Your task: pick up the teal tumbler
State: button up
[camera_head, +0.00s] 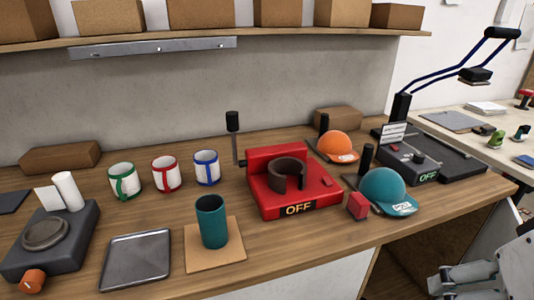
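The teal tumbler (212,222) stands upright on a square tan board (232,257) near the front edge of the wooden bench, left of the red press. My gripper (462,281) is at the lower right corner, low in front of the bench and well away from the tumbler. Its fingers are partly cut off by the frame edge, and I cannot tell how far they are apart. I see nothing held in it.
A metal tray (136,262) lies left of the tumbler. A red press (290,182) marked OFF stands to its right. Three rimmed mugs (165,175) stand behind. A teal cap (388,190), an orange cap (335,146) and a grey device (45,240) are also on the bench (345,240).

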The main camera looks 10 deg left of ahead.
aim_at(210, 209)
jog(key=j+u, duration=0.15)
jog(key=u, duration=0.85)
